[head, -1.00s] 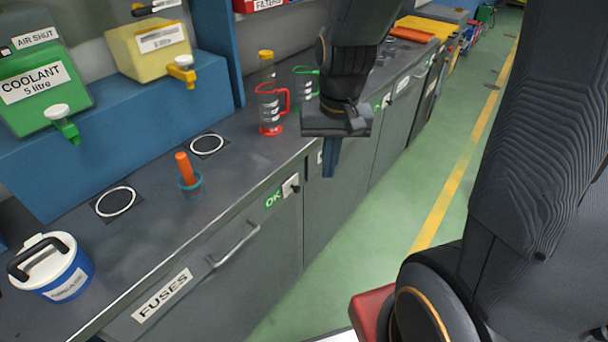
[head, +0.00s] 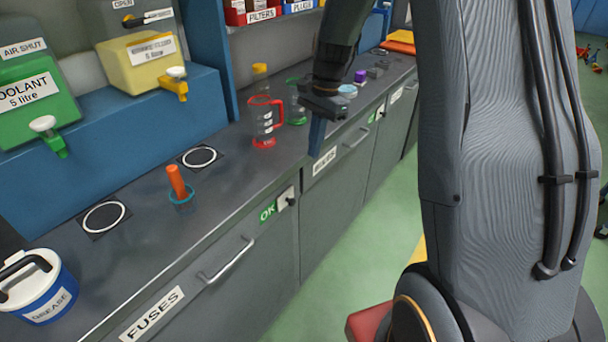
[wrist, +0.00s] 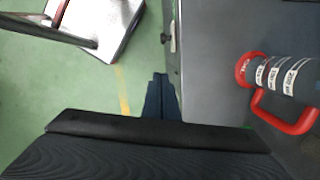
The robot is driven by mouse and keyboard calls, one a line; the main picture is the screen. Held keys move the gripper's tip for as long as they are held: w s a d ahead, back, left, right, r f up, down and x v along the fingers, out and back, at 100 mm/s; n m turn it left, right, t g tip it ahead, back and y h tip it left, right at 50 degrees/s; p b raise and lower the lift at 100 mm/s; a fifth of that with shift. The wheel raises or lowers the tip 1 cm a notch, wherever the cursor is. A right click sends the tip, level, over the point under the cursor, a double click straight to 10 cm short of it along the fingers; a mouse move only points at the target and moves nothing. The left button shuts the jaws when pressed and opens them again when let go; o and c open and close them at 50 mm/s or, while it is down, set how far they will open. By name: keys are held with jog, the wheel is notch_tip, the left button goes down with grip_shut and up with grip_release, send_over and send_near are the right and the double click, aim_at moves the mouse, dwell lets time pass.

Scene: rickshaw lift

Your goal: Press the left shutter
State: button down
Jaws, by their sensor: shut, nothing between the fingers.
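Nothing in view is clearly marked as the left shutter. A sign reading AIR SHUT (head: 24,48) is on the wall above a green coolant tank (head: 42,100), which has a white-topped green tap (head: 48,135). A yellow tank (head: 138,63) with a yellow tap (head: 174,84) stands to its right. My gripper (head: 316,150) is shut and empty. It points down beside the counter's front edge, right of the red-handled jug (head: 264,122). In the wrist view, its fingers (wrist: 162,85) hang over the floor, left of the counter edge and the jug (wrist: 280,75).
The grey counter (head: 130,255) carries a white-and-blue tub (head: 42,288), an orange peg in a teal ring (head: 178,186), two white-ringed dark pads and a green-handled jug (head: 296,110). Drawer handles (head: 228,260) stick out in front.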

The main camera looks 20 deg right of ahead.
jog(key=p, duration=0.3)
send_near(289, 201)
jog(key=w+d+f, duration=0.2)
jog(key=d+f, duration=0.3)
jog(key=shift+s+a+f+p, duration=0.2)
jog(key=shift+s+a, duration=0.05)
jog(key=shift+a, duration=0.3)
jog(key=shift+s+a+f+p, duration=0.2)
jog(key=shift+s+a, duration=0.1)
jog(key=shift+a, duration=0.25)
jog(key=shift+s+a+f+p, duration=0.15)
jog(key=shift+s+a+f, duration=0.1)
jog(key=shift+a, duration=0.25)
